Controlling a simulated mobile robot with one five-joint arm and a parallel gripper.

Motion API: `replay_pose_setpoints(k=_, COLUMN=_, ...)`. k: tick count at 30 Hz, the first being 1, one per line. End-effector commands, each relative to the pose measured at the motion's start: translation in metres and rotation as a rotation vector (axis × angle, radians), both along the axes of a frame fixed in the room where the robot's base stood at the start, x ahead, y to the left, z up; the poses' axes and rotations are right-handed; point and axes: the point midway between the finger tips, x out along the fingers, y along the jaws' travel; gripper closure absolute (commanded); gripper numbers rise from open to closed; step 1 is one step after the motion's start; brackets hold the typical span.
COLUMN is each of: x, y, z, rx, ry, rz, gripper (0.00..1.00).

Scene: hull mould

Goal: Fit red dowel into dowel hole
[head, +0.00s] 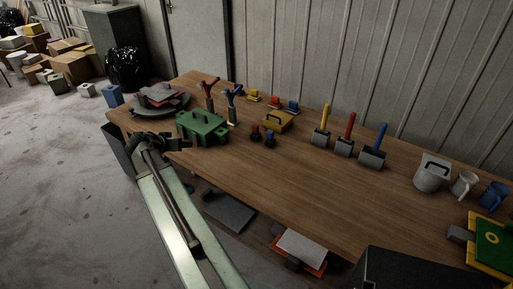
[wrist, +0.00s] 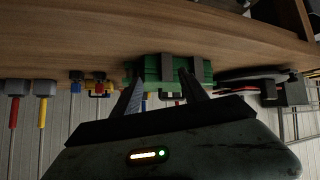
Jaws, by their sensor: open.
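The red dowel (head: 349,126) stands upright, its lower end at a grey block (head: 343,148) on the workbench, between a yellow dowel (head: 325,117) and a blue dowel (head: 380,137). The wrist view is upside down and shows the red dowel (wrist: 13,112) at the far left. I cannot pick out a dowel hole; whether the dowel sits inside the block is not clear. My gripper (head: 178,143) is open and empty at the bench's front left edge, well left of the dowel. In the wrist view my gripper's fingers (wrist: 162,80) frame the green box.
The green box (head: 202,126) stands just beyond my gripper. A round dark plate (head: 178,103), stands with red and blue forked tops (head: 210,93), a yellow box (head: 277,122) and mugs (head: 465,184) occupy the workbench (head: 270,190). The bench's front middle is clear.

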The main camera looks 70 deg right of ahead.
Motion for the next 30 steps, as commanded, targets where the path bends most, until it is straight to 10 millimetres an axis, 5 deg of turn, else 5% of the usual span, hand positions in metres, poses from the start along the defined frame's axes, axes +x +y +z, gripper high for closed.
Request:
replay_pose_setpoints(k=1, x=-0.036, y=-0.06, z=-0.026, rx=-0.093, ry=-0.057, rz=-0.105, gripper=0.49)
replay_pose_setpoints(k=3, x=-0.08, y=-0.113, z=-0.022, rx=-0.196, ry=-0.11, rz=-0.201, gripper=0.49)
replay_pose_setpoints(k=6, x=-0.136, y=-0.16, z=-0.025, rx=-0.276, ry=-0.137, rz=-0.29, gripper=0.49)
replay_pose_setpoints(k=10, x=-0.184, y=-0.189, z=-0.028, rx=-0.32, ry=-0.137, rz=-0.356, gripper=0.49)
replay_pose_setpoints(k=14, x=-0.199, y=-0.197, z=-0.026, rx=-0.333, ry=-0.137, rz=-0.375, gripper=0.49)
replay_pose_setpoints(k=30, x=-0.21, y=-0.237, z=-0.042, rx=-0.331, ry=-0.134, rz=-0.377, gripper=0.49)
